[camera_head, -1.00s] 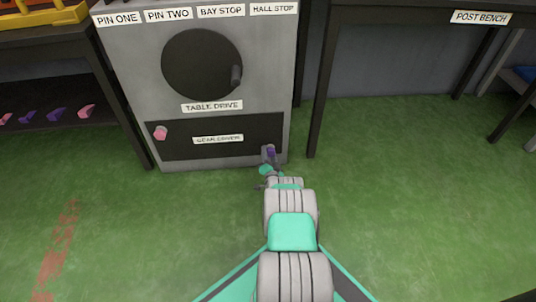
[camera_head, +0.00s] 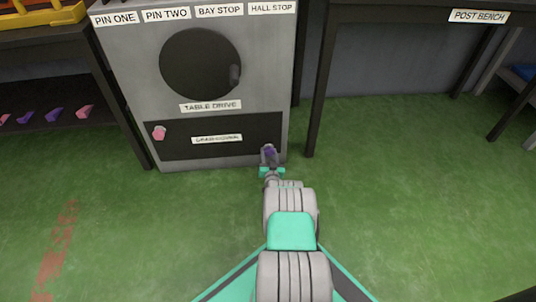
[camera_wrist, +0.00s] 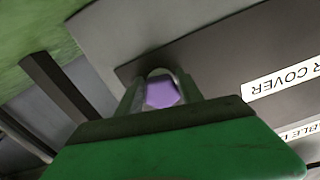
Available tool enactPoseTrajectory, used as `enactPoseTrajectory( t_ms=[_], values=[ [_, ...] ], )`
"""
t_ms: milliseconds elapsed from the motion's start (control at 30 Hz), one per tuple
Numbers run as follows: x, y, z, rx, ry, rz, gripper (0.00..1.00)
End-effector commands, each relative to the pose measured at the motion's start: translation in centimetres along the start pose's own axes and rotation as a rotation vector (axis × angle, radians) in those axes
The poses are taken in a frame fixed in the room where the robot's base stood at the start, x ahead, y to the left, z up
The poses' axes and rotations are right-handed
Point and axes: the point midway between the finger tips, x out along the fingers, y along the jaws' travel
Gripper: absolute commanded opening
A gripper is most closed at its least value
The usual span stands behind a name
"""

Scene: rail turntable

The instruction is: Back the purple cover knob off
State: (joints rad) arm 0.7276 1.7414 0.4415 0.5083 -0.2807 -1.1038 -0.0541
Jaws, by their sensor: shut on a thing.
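The purple cover knob (camera_head: 270,150) sits at the lower right corner of the dark gear cover (camera_head: 185,147) on the grey cabinet's front. My gripper (camera_head: 269,157) is at the knob, with its fingers on either side of it. In the wrist view the purple knob (camera_wrist: 162,92) shows between the fingertips of my gripper (camera_wrist: 163,86), which is shut on it. The fingers hide the knob's sides. A pink knob (camera_head: 159,133) is at the cover's upper left.
The grey cabinet (camera_head: 140,60) carries a round dark disc (camera_head: 200,63) with a handle above the cover. Dark benches stand on both sides, the right one labelled POST BENCH (camera_head: 478,16). Green floor (camera_head: 400,200) is clear to the right.

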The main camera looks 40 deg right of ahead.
Motion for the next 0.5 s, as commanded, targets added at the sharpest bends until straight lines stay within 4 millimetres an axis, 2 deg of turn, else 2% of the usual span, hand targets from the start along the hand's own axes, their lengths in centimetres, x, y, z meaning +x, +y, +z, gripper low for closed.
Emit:
enactPoseTrajectory(
  t_ms=[367, 400, 500],
  values=[
    [0.01, 0.34, -0.23, -0.006, 0.006, 0.006, 0.03],
    [0.01, 0.33, -0.23, -0.006, 0.006, 0.006, 0.47],
    [0.02, 0.14, -0.16, -0.005, 0.004, 0.003, 0.55]
  ],
)
